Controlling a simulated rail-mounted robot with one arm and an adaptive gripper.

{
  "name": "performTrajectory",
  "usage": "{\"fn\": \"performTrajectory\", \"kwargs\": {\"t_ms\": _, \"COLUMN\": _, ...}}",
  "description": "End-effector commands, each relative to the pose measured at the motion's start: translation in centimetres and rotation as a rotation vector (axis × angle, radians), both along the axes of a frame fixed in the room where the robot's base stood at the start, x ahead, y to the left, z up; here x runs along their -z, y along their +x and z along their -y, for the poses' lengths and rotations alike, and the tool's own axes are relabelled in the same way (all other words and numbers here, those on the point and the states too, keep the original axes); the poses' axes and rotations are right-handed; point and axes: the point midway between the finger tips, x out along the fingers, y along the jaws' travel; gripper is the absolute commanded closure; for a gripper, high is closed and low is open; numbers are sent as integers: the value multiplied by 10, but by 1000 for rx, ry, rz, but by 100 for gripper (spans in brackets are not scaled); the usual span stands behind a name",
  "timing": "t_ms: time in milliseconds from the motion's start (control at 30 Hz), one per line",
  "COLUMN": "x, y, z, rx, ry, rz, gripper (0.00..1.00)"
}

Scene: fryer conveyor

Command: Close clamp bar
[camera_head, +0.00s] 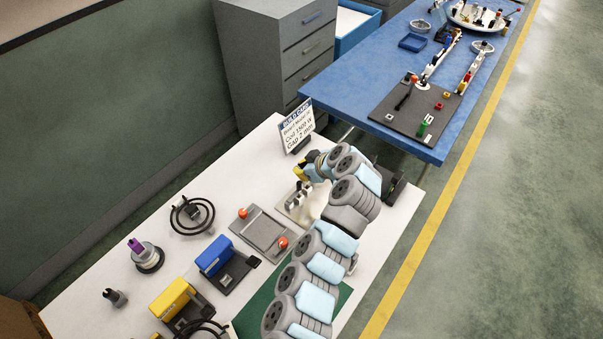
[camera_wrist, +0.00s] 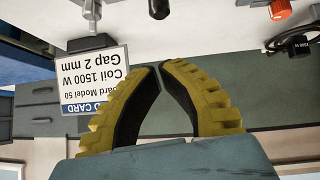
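I cannot single out the clamp bar with certainty. A grey flat fixture (camera_head: 262,233) with two orange-red knobs (camera_head: 242,213) lies on the white table in the head view. An orange knob (camera_wrist: 279,9) also shows at the top of the wrist view. A pale fixture (camera_head: 296,208) with small upright parts stands beside it, partly hidden by my arm. My gripper (camera_wrist: 160,68) has yellow ribbed fingers with dark pads; the tips meet or nearly meet, with nothing seen between them. In the head view it is beyond the pale fixture, near the build card, partly hidden by my arm.
The build card (camera_head: 297,126) stands at the table's far edge and shows upside down in the wrist view (camera_wrist: 92,80). Blue (camera_head: 214,256) and yellow (camera_head: 173,299) blocks, a coiled cable (camera_head: 191,215) and a purple-topped part (camera_head: 137,246) occupy the white table. A blue table (camera_head: 370,75) lies beyond.

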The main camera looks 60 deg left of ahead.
Motion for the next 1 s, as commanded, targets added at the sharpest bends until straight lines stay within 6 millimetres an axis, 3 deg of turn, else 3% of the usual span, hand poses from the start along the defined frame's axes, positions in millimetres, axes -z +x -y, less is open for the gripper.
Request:
{"fn": "performTrajectory", "kwargs": {"t_ms": 33, "x": -10, "y": 1, "z": 1, "rx": 0, "ry": 2, "rz": 2, "gripper": 100}}
{"fn": "performTrajectory", "kwargs": {"t_ms": 500, "x": -62, "y": 26, "z": 53, "rx": 3, "ry": -1, "rz": 0, "gripper": 100}}
{"fn": "performTrajectory", "kwargs": {"t_ms": 700, "x": -74, "y": 31, "z": 62, "rx": 1, "ry": 1, "rz": 1, "gripper": 100}}
{"fn": "performTrajectory", "kwargs": {"t_ms": 1000, "x": -76, "y": 32, "z": 64, "rx": 3, "ry": 0, "rz": 0, "gripper": 100}}
